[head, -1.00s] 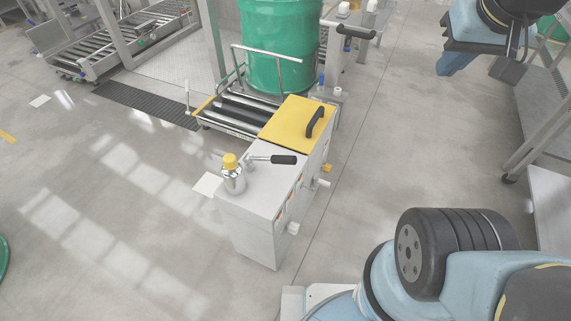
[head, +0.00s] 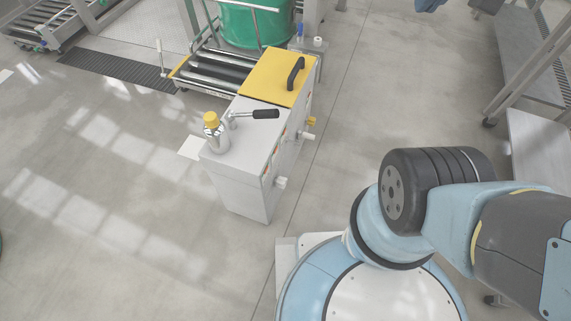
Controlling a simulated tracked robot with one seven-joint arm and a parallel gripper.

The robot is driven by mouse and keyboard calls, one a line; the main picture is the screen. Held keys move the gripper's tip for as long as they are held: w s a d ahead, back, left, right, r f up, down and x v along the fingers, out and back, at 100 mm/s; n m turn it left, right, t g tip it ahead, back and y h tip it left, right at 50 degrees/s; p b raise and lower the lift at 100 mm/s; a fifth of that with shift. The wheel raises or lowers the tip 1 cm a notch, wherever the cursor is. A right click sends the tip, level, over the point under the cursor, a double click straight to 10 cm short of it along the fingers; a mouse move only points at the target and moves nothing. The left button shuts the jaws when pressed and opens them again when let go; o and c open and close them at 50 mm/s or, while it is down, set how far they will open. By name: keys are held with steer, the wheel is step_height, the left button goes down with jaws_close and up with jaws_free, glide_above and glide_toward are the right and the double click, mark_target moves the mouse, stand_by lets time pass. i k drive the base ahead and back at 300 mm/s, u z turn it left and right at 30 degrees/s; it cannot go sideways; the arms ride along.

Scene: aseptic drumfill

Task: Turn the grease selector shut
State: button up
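A white cabinet (head: 237,170) with a yellow lid (head: 270,78) stands left of my arm. On its white top is a small metal canister with a yellow cap (head: 210,119). Beside it is a metal lever with a black grip (head: 265,114), pointing right. On the cabinet's right side are a yellow knob (head: 311,121), white knobs (head: 281,183) and small orange marks. I cannot tell which of these fittings is the grease selector.
A green drum (head: 250,25) stands behind the cabinet by a roller conveyor (head: 215,75). A black floor grate (head: 115,72) lies to the left. A metal-framed bench (head: 530,75) stands at the right. The floor (head: 110,240) left of the cabinet is clear.

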mark_target(281, 182)
steer(key=z, duration=1.1)
steer(key=i, duration=0.1)
steer(key=u, duration=2.65)
steer(key=k, duration=1)
steer(key=u, duration=0.05)
steer(key=i, duration=0.45)
steer(key=z, duration=0.05)
